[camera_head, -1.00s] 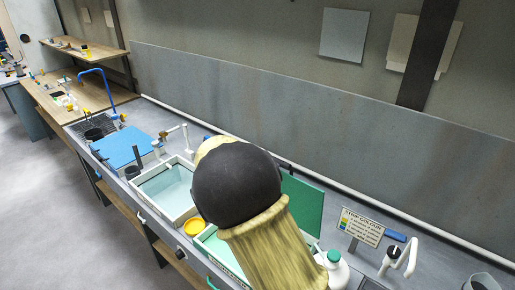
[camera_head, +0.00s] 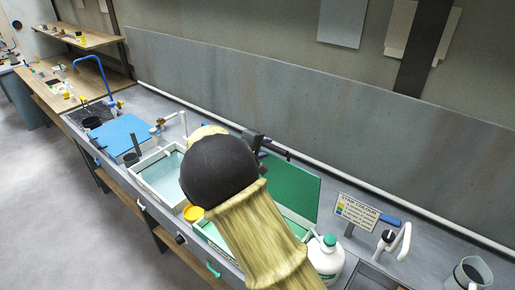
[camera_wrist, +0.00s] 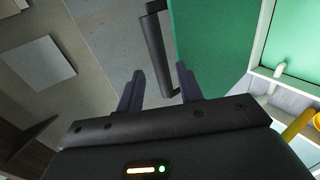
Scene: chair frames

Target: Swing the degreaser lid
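The degreaser lid is a green panel (camera_head: 290,187) standing raised at the back of a green-rimmed tank (camera_head: 208,233) in the head view. It fills the upper right of the wrist view (camera_wrist: 215,40). A black bar handle (camera_wrist: 153,48) runs along the lid's edge there. My gripper (camera_wrist: 159,84) is open, its two dark fingers apart and the handle's near end between them, close to the right finger. I cannot tell whether they touch. In the head view my gripper (camera_head: 262,147) shows at the lid's upper left corner; my arm hides much of the tank.
A pale basin (camera_head: 166,178) and a yellow round dish (camera_head: 194,213) lie left of the tank. A white jug with a green cap (camera_head: 326,258), a sign (camera_head: 357,212) and a white tap (camera_head: 402,240) stand to the right. A wall panel (camera_head: 300,95) rises behind.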

